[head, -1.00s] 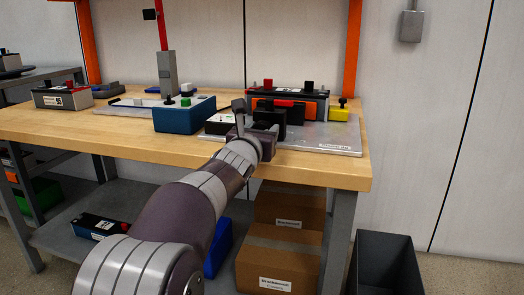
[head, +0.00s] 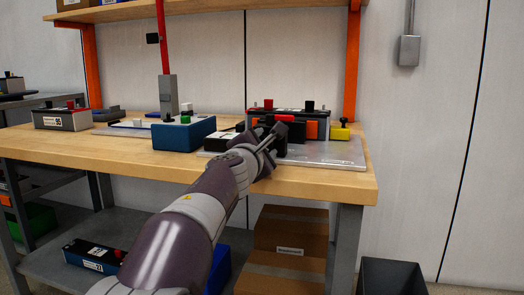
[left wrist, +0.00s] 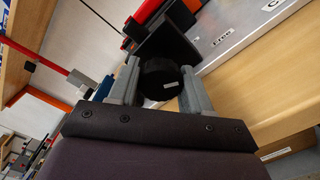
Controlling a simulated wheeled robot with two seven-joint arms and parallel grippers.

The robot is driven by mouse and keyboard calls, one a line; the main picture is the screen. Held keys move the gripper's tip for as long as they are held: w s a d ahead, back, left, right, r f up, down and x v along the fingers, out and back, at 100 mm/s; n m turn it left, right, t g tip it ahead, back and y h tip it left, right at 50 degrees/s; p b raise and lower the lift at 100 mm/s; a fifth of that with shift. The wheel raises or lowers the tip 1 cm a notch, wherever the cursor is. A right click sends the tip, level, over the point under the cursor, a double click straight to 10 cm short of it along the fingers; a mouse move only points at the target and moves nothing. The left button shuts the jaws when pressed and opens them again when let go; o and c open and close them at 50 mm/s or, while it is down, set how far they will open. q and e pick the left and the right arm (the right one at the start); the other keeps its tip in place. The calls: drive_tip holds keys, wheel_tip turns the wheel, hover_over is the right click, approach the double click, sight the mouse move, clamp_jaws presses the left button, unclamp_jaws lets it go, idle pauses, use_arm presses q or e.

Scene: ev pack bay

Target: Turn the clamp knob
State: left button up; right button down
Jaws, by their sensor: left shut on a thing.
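The clamp knob (left wrist: 158,80) is a round black knob with a small pale mark, in front of a black clamp block (left wrist: 167,43) in the left wrist view. My left gripper (head: 268,143) is shut on the knob, with one grey finger on each side of it. In the head view my gripper hides the knob, and the clamp block (head: 297,132) shows just behind. The clamp stands on a grey metal plate (head: 345,152), in front of a black and orange battery pack (head: 316,124). My right gripper is not in view.
A blue box (head: 183,135) stands left of the clamp, and a yellow block (head: 340,132) with a black knob stands right. A red post (head: 162,40) rises behind. The wooden bench front (head: 330,185) is clear. Cardboard boxes (head: 290,230) sit below.

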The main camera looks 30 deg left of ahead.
use_arm(q)
drive_tip(key=shift+d+r+m+b, duration=0.1)
drive_tip(key=shift+m+b, duration=0.2)
drive_tip(key=shift+m, duration=1.4)
drive_tip(key=o, duration=1.1)
drive_tip(key=shift+d, duration=0.15)
drive_tip(key=shift+c, duration=0.2)
drive_tip(key=b+v, duration=0.1)
drive_tip(key=v, duration=1.1)
drive_tip(key=shift+s+b, duration=0.35)
drive_tip(key=shift+b, duration=0.05)
